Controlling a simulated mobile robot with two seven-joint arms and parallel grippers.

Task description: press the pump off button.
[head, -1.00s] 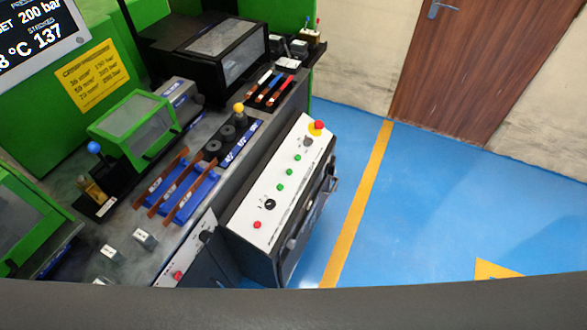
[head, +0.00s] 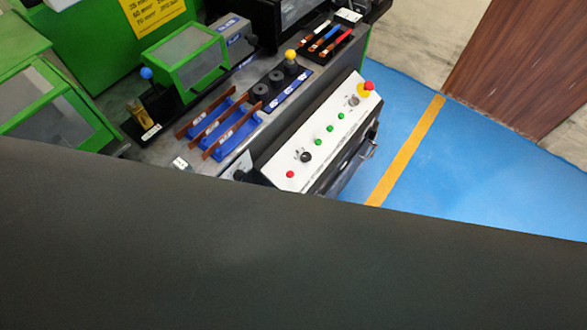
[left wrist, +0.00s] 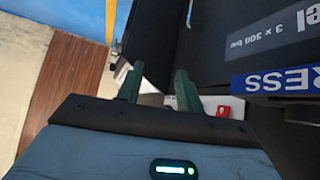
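A white sloped control panel (head: 322,138) stands at the right of the machine in the head view. A small red button (head: 290,174) is at its near end, beside a black knob (head: 305,157); the labels are too small to read, so I cannot tell for sure which is pump off. Several green buttons (head: 329,128) run up the panel. My left gripper (left wrist: 158,84) shows only in the left wrist view, its fingers apart with nothing seen between them. A red part (left wrist: 222,111) on a white surface lies beyond its right finger. My right gripper is not in view.
A red emergency stop on yellow (head: 368,87) sits at the panel's far end. Left of it are a blue rack with copper bars (head: 219,123) and a yellow-knobbed lever (head: 290,54). Blue floor (head: 405,95) is clear at right. A dark surface fills the foreground.

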